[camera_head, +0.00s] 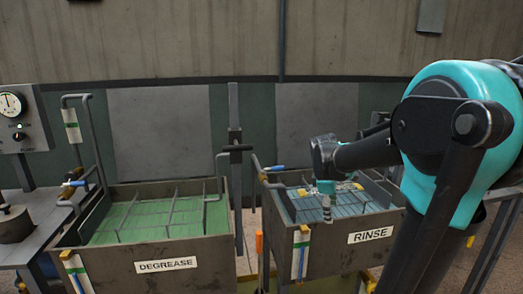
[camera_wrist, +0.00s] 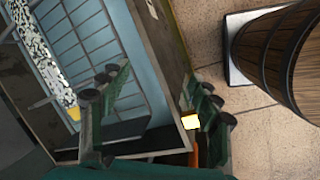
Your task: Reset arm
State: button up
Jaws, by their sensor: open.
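My gripper (camera_head: 326,212) hangs at the end of my teal and dark arm, over the near left part of the RINSE tank (camera_head: 372,237) in the head view. In the wrist view my gripper (camera_wrist: 165,95) has its two dark green fingers spread apart with nothing between them. The tank's wall (camera_wrist: 158,60) and blue gridded inside lie below and to the left. A pale speckled mass of small pieces (camera_wrist: 38,62) lies in the tank, and its exact kind is too small to tell. My arm hides the tank's right side in the head view.
The DEGREASE tank (camera_head: 150,266) with green liquid stands to the left. Upright bent pipes (camera_head: 88,130) and a post (camera_head: 235,150) rise near the tanks. A gauge box (camera_head: 18,118) stands far left.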

jog(key=s+a+f+m+t+y, duration=0.1)
jog(key=s+a+f+m, duration=0.1)
jog(key=s+f+m, duration=0.4)
jog(key=s+a+f+m+t+y, duration=0.1)
jog(key=s+a+f+m, duration=0.1)
jog(key=s+f+m, duration=0.5)
jog(key=s, duration=0.3)
jog(key=shift+s+a+f+y, duration=0.2)
jog(key=shift+s+a+y, duration=0.05)
jog(key=shift+y, duration=0.15)
